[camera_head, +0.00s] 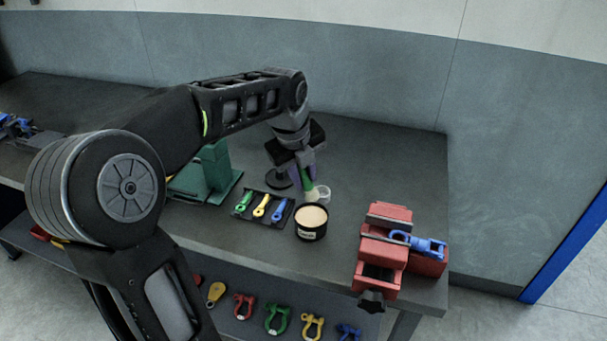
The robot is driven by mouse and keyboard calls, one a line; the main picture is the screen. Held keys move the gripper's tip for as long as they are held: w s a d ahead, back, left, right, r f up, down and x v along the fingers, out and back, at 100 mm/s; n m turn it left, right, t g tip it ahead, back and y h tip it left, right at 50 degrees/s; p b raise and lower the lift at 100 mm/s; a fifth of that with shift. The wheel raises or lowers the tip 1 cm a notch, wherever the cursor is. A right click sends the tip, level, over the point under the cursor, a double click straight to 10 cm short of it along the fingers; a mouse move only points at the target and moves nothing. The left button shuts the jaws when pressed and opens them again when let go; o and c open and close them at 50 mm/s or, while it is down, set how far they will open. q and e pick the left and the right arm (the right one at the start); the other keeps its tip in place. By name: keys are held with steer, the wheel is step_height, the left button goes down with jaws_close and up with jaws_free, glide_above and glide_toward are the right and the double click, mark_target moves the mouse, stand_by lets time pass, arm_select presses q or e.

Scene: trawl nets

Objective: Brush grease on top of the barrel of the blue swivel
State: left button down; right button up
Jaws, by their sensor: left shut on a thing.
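The blue swivel (425,245) lies across the red vise (384,246) at the right end of the bench. My left gripper (307,174) points down over the middle of the bench, left of and behind the vise. It is shut on a brush (309,188) with a green handle and pale tip. An open black tub (311,222) of pale grease stands just in front of the brush. My right gripper is out of view.
A dark tray (241,215) with green, yellow and blue swivels lies left of the tub. A green stand (210,174) is farther left. Several coloured shackles (277,318) sit on the lower shelf. The bench top (375,155) behind the vise is clear.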

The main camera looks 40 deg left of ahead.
arm_select(q)
steer(key=shift+f+b, duration=1.85)
steer(key=shift+f, duration=0.8)
steer(key=shift+f+b, duration=0.35)
steer(key=shift+f, duration=0.25)
steer(key=shift+r, duration=0.1)
steer(key=shift+r+p, duration=2.8)
steer(key=shift+r, duration=0.7)
